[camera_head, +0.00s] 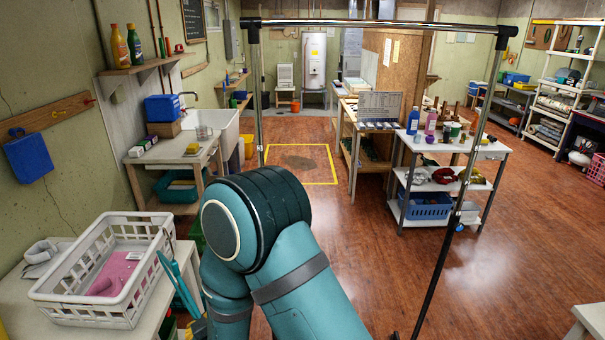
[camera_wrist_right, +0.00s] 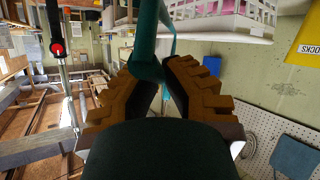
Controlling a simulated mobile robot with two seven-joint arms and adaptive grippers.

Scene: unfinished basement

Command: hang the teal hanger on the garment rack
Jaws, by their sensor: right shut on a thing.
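The teal hanger (camera_head: 181,284) shows in the head view as slim teal bars beside the right side of the white basket, tilted and partly hidden by my right arm. In the right wrist view the teal hanger (camera_wrist_right: 148,35) runs up from between the brown padded fingers of my right gripper (camera_wrist_right: 162,80), which is shut on it. The garment rack (camera_head: 375,24) has a chrome top bar with black end fittings and thin uprights. It stands in front of me, with its bar high in the head view and well above the hanger. My left gripper is not in view.
The white basket (camera_head: 68,297) holds a pink item on a white table at lower left. A white-topped cart (camera_head: 455,146) with bottles stands behind the rack's right side. Wood floor (camera_head: 385,245) is clear between the uprights. Shelves and a sink line the left wall.

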